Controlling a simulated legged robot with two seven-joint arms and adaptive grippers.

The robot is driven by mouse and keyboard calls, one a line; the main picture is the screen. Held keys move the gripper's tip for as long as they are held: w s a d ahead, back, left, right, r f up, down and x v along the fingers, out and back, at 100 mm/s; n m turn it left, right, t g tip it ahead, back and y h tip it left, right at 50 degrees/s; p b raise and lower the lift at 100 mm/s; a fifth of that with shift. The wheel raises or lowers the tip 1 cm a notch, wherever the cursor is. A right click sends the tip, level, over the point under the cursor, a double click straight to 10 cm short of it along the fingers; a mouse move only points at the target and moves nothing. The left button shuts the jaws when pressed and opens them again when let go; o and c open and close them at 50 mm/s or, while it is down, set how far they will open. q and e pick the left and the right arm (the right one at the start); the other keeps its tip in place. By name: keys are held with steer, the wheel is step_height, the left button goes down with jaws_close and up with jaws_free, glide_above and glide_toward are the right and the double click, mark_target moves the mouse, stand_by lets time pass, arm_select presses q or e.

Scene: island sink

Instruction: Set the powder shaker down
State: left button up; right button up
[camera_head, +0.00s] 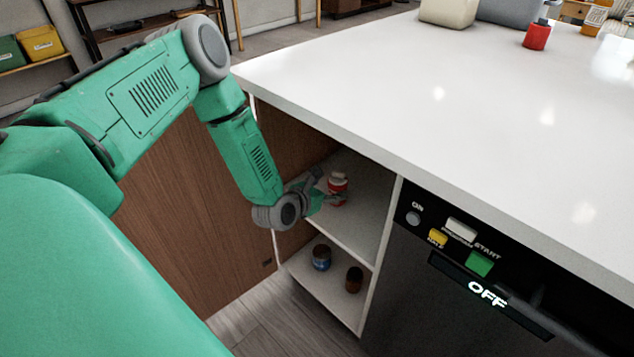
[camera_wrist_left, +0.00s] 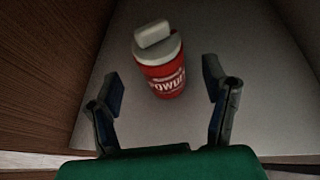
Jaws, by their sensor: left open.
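The powder shaker (camera_wrist_left: 166,78) is a red can with white lettering and a pale grey lid. It stands on the upper shelf (camera_head: 358,222) of the open cabinet in the island, and it also shows in the head view (camera_head: 338,187). My left gripper (camera_wrist_left: 165,92) is open. Its two fingers are spread to either side of the shaker's near end, with visible gaps between them and the can. In the head view the left gripper (camera_head: 325,195) reaches into the cabinet and partly covers the shaker. My right gripper is not in view.
The lower shelf (camera_head: 325,291) holds a blue jar (camera_head: 321,257) and a dark brown jar (camera_head: 354,279). A dishwasher (camera_head: 450,290) reading OFF is right of the cabinet. The white countertop (camera_head: 430,100) above is mostly clear, with a red bottle (camera_head: 537,35) at the back.

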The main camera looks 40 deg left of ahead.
arm_select(q)
steer(key=p+v, duration=0.1)
steer(key=v, duration=0.6)
steer(key=s+d+f+m+g+h, duration=0.25)
steer(key=s+d+m, duration=0.3)
steer(key=m, duration=0.35)
steer(key=s+d+f+m+g+h, duration=0.1)
steer(key=s+d+f+m+g, duration=0.3)
steer(key=d+m, duration=0.35)
steer(key=s+a+m+g+y, duration=0.1)
steer(key=s+m+g, duration=0.5)
steer(key=s+m, duration=1.2)
steer(key=m+y, duration=0.1)
steer(key=m, duration=0.1)
steer(key=shift+s+r+m+y, duration=0.35)
steer(key=shift+s, duration=0.05)
steer(key=shift+a+g, duration=0.15)
steer(key=shift+g, duration=0.1)
